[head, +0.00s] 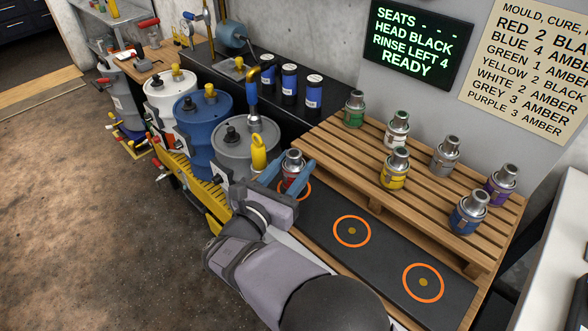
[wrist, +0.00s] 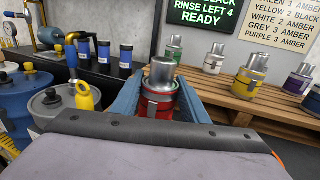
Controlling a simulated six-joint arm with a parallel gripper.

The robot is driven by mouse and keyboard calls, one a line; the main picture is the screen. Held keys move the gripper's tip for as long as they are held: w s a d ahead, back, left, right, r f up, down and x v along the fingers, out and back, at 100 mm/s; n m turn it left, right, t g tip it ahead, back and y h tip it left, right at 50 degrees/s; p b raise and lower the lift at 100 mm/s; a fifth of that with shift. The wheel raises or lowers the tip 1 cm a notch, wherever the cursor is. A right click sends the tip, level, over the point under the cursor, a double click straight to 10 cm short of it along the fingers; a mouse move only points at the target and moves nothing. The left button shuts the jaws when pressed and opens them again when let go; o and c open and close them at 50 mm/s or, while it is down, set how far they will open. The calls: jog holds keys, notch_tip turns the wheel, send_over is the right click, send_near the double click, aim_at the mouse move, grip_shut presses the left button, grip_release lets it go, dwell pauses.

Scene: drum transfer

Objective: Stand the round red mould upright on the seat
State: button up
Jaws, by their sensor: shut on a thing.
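The round red mould (head: 292,171) has a silver neck and cap. It stands upright between the blue jaws of my gripper (head: 290,179), which is shut on it. In the wrist view the red mould (wrist: 159,90) is held upright, its lower part hidden by my gripper body. It is at the leftmost orange-ringed seat (head: 305,190) on the black strip; my gripper hides most of that ring, so I cannot tell whether the mould touches the seat. Two more ringed seats, the middle one (head: 352,231) and the right one (head: 423,282), are empty.
A slatted wooden pallet (head: 330,141) behind the strip holds several moulds of other colours. A screen (head: 421,42) reads "SEATS - - -".

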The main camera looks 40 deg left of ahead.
jog(key=shift+f, duration=0.65)
jog(key=shift+f, duration=0.15)
jog(key=o, duration=1.3)
jog(key=shift+f, duration=0.1)
jog(key=shift+s+r, duration=0.1)
jog(key=shift+r, duration=0.1)
jog(key=b+v, duration=0.1)
jog(key=v, duration=1)
jog(key=shift+s+d+b, duration=0.15)
jog(key=shift+s+b, duration=0.15)
jog(key=shift+s, duration=0.1)
